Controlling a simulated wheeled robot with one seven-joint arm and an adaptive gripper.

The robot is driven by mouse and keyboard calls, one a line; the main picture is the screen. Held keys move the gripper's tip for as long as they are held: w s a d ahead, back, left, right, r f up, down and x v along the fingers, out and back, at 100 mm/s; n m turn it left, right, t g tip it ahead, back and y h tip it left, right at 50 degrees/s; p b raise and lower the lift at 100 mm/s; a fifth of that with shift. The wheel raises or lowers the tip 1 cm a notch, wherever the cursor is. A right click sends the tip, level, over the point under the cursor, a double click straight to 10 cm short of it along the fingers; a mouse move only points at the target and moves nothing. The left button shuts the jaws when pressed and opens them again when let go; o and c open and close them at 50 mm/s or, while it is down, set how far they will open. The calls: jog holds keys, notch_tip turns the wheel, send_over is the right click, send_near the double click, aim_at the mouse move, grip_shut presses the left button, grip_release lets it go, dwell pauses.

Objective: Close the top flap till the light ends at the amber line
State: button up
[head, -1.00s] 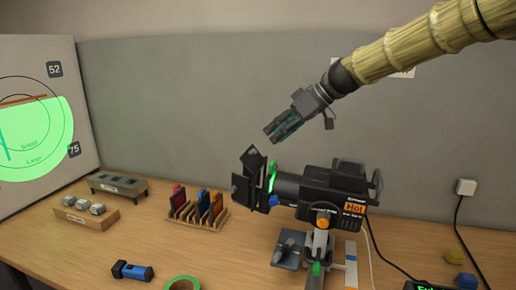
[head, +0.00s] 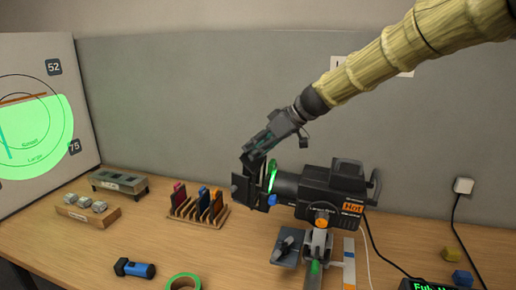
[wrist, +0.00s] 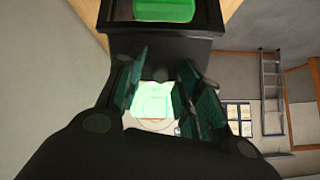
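The lamp (head: 335,190) stands on the bench with black flaps at its front. The top flap (head: 252,160) tilts up at the front, and my gripper (head: 252,146) is right at its upper edge. Touch is not clear. In the wrist view, my gripper's fingers (wrist: 158,95) are apart, with the lit board (wrist: 153,100) visible between them and the dark lamp front (wrist: 160,43) just beyond.
A rack of coloured gels (head: 198,207), a block with knobs (head: 88,209), a blue torch (head: 134,268) and green tape (head: 183,282) lie on the bench. A side flap (head: 240,188) sticks out left. Cables run at right.

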grip_shut()
jog(key=shift+a+r, duration=0.1)
jog(key=shift+h+p, duration=0.3)
jog(key=shift+p, duration=0.15)
jog(key=shift+w+a, duration=0.1)
jog(key=shift+a, duration=0.05)
jog(key=shift+o, duration=0.7)
grip_release()
